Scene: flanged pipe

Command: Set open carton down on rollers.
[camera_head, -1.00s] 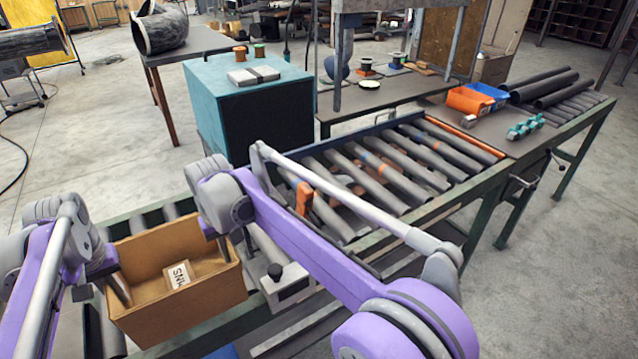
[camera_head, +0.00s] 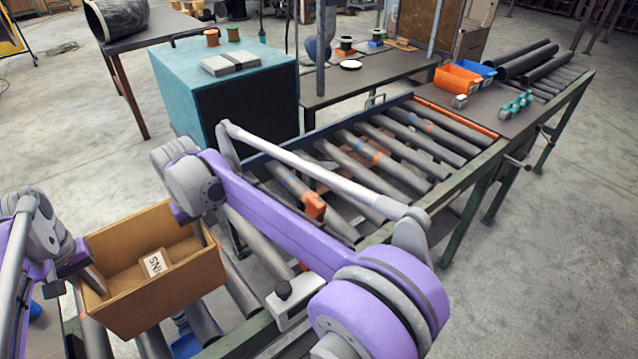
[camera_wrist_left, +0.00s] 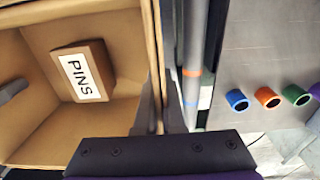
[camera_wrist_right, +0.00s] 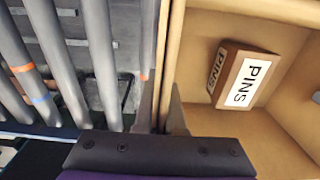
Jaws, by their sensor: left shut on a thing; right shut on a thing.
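The open brown carton (camera_head: 172,298) hangs between my two grippers at the lower left of the head view, slightly tilted in the picture. A small box labelled PINS (camera_head: 155,263) lies inside it; it also shows in both wrist views. My left gripper (camera_head: 92,278) is shut on the carton's left wall, seen edge-on in the left wrist view (camera_wrist_left: 158,100). My right gripper (camera_head: 202,232) is shut on the opposite wall (camera_wrist_right: 172,90). Grey rollers (camera_head: 240,290) run beside and beneath the carton. Any gap under its bottom is hidden.
A grey block with a black knob (camera_head: 293,300) sits on the near rail. A teal cabinet (camera_head: 180,95) stands behind. Orange (camera_head: 458,78) and blue bins sit on the far bench.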

